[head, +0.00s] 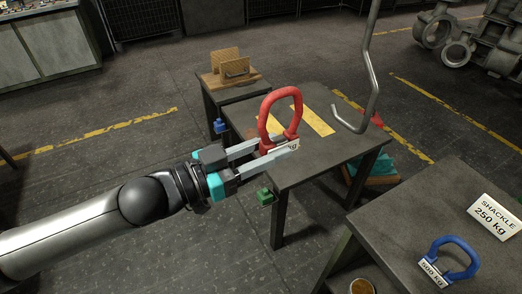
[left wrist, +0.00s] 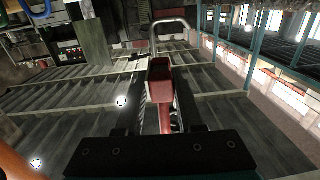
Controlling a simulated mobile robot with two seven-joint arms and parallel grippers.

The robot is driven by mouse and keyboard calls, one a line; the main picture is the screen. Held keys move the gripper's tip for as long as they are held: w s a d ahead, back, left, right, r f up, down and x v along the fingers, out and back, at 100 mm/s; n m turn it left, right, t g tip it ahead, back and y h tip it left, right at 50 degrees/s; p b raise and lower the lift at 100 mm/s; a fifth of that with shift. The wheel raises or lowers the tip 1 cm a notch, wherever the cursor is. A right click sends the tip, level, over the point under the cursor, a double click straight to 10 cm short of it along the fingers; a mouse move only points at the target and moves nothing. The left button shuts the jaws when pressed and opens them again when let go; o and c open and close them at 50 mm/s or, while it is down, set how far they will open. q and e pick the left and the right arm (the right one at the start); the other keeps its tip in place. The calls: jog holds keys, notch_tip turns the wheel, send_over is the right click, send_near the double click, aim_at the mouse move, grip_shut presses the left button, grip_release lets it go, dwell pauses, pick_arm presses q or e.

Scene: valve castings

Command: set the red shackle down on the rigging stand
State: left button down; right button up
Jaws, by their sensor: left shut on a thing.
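The red shackle (head: 291,104) is upright in my left gripper (head: 277,150), its loop pointing up. The gripper is shut on its base, and a finger partly covers the white label there. In the left wrist view the red shackle (left wrist: 160,82) shows between the fingers. In the head view it overlaps the near left part of a dark table (head: 325,160) with yellow strips; whether it touches the top I cannot tell. No label marks this table as the rigging stand. My right gripper is not in view.
A tall bent steel hook (head: 371,75) stands over the table's right side. A blue shackle (head: 449,262) and a "SHACKLE 250 kg" sign (head: 494,216) are on the right-hand table (head: 405,215). A wooden holder (head: 232,74) is behind. A green piece (head: 266,197) sits at the near left corner.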

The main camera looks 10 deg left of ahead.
pick_arm(q)
jog(key=shift+w+d+r+m+g+h, duration=0.3)
jog(key=shift+d+m+g+h, duration=0.15)
jog(key=shift+d+m+g, duration=0.25)
jog(key=shift+w+d+r+m+g+h, duration=0.25)
jog(key=shift+d+m+g+h, duration=0.2)
jog(key=shift+g, duration=0.35)
jog(key=shift+d, duration=0.1)
jog(key=shift+w+f, duration=0.1)
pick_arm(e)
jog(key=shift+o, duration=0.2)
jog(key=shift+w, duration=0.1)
